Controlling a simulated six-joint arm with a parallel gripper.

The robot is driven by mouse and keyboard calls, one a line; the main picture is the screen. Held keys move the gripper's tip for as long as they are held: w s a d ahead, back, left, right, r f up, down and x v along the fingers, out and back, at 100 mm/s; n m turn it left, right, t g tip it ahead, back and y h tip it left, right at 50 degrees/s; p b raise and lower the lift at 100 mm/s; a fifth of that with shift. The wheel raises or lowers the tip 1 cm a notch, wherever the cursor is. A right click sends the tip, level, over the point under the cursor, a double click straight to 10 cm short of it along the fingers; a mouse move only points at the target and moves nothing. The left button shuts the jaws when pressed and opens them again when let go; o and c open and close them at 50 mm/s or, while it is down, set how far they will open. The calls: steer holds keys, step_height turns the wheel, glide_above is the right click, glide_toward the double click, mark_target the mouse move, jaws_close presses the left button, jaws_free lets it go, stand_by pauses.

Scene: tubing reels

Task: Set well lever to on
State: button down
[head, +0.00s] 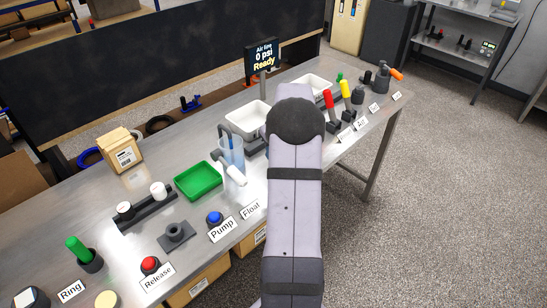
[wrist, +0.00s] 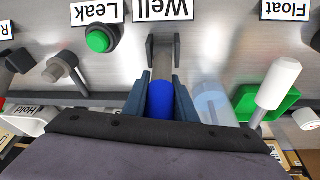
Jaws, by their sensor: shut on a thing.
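The well lever has a blue handle (wrist: 160,98) and a grey stem in a dark bracket by the upside-down "Well" label (wrist: 163,9) in the wrist view. My gripper (wrist: 161,88) is shut around the blue handle, one finger on each side. The handle runs from the bracket toward the bottom of the wrist picture. In the head view my arm covers the lever and the gripper. No on or off mark shows, so I cannot tell the lever's setting.
A green Leak button (wrist: 98,39) is left of the lever in the wrist view. The white-handled Float lever (wrist: 278,84) and a clear cylinder (wrist: 213,100) are on the right. In the head view, a green tray (head: 198,181) and a display (head: 264,56) reading "0 psi Ready" stand nearby.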

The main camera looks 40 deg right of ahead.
steer(key=shift+s+d+f+t+b, duration=0.1)
steer(key=shift+s+t+b, duration=0.5)
steer(key=shift+b, duration=2.3)
steer(key=shift+s+a+t+b, duration=0.15)
steer(key=shift+t+b, duration=0.9)
steer(key=shift+b, duration=1.9)
steer(key=shift+s+d+f+t+b, duration=0.25)
steer(key=shift+t+b, duration=0.6)
steer(key=shift+b, duration=2.05)
steer(key=s+r+t+b, duration=0.1)
steer(key=b, duration=0.4)
steer(key=shift+a, duration=0.15)
steer(key=shift+r+t+b, duration=0.15)
steer(key=shift+t+b, duration=0.15)
steer(key=shift+b, duration=0.1)
steer(key=c, duration=1.5)
jaws_free()
steer(key=shift+o, duration=0.2)
steer(key=shift+s, duration=0.1)
steer(key=v, duration=0.7)
